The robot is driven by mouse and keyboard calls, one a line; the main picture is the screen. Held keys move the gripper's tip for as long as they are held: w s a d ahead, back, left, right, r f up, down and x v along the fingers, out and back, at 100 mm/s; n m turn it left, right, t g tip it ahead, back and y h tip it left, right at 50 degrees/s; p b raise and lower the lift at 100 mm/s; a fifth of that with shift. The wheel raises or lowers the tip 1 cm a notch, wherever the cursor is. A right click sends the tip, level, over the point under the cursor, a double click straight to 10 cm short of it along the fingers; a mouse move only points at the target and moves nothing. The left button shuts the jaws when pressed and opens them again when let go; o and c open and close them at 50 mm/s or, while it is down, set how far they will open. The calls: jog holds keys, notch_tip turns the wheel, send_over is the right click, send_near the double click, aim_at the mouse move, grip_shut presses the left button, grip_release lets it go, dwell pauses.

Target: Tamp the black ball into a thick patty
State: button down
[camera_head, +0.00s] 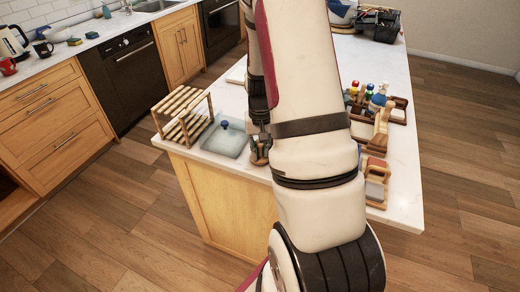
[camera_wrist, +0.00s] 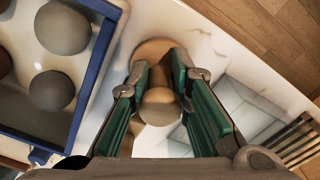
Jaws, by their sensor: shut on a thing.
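My gripper (camera_wrist: 160,82) is shut on a wooden tamper-like tool (camera_wrist: 158,98). Its rounded knob is between the green finger pads, and its wider round base shows beyond, over the white counter. I cannot tell whether the base touches the counter. In the head view my gripper (camera_head: 261,135) is partly hidden by my arm, at the counter's left part. A small dark, bluish ball-like thing (camera_head: 224,125) sits on a grey translucent slab (camera_head: 219,144), just left of my gripper. I cannot tell for certain that it is the black ball. The slab also shows at right in the wrist view (camera_wrist: 243,110).
A blue-rimmed tray (camera_wrist: 97,62) with several rounded lumps lies left in the wrist view. A slatted wooden rack (camera_head: 182,112) stands left of the slab. Wooden holders with bottles (camera_head: 378,103) stand on the right. The counter edge (camera_head: 170,147) is close in front.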

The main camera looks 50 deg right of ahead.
jog(key=shift+f, duration=0.3)
jog(key=c, duration=1.4)
grip_release()
notch_tip(320, 180, up, 12)
